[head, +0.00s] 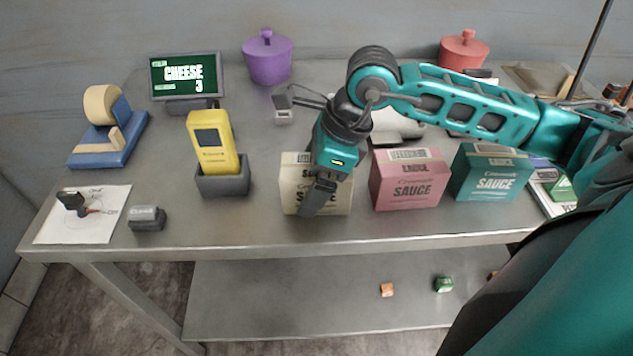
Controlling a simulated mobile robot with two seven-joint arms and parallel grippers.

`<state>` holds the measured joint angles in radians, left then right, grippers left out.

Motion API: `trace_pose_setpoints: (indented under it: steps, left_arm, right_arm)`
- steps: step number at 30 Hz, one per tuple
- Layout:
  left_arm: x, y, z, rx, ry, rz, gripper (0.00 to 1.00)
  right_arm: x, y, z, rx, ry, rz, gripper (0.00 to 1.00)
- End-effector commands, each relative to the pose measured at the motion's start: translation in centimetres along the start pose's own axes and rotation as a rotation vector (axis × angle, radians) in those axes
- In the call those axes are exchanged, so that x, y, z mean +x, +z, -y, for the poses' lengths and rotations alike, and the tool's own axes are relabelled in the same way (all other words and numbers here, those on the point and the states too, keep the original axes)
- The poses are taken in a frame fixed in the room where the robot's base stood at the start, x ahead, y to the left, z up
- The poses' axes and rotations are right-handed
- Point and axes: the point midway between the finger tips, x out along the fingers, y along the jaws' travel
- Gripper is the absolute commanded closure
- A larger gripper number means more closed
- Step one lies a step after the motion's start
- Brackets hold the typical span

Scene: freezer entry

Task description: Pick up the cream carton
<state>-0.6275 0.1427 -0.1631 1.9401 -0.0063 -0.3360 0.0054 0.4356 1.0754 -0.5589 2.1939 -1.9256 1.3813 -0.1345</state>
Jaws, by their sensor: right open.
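The cream carton (297,172) stands upright near the front of the metal table, left of a pink sauce carton. Its printed front is partly hidden by my right gripper (318,205). My right arm comes in from the right, and the gripper points down in front of the carton. The gripper is open; whether a finger touches the carton cannot be told from this view. My left gripper is not in view.
A pink carton (408,180) and a teal carton (488,174) stand close on the right. A yellow scanner in its dark holder (224,181) stands to the left. A tape dispenser (108,140), a screen (186,77) and a purple pot (267,60) are farther back. The front edge (270,246) is near.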

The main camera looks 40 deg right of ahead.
Motion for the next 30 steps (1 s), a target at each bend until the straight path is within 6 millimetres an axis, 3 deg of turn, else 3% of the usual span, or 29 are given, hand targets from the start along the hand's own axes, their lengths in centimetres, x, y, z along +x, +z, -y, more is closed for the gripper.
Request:
trace_pose_setpoints:
  steps: [21, 30]
  left_arm:
    - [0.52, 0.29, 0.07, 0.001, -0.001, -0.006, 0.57]
    - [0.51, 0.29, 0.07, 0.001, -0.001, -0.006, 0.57]
  right_arm:
    - [0.31, -0.15, 0.0, 0.0, 0.0, 0.0, 0.04]
    - [0.32, -0.15, 0.0, 0.0, 0.0, 0.0, 0.32]
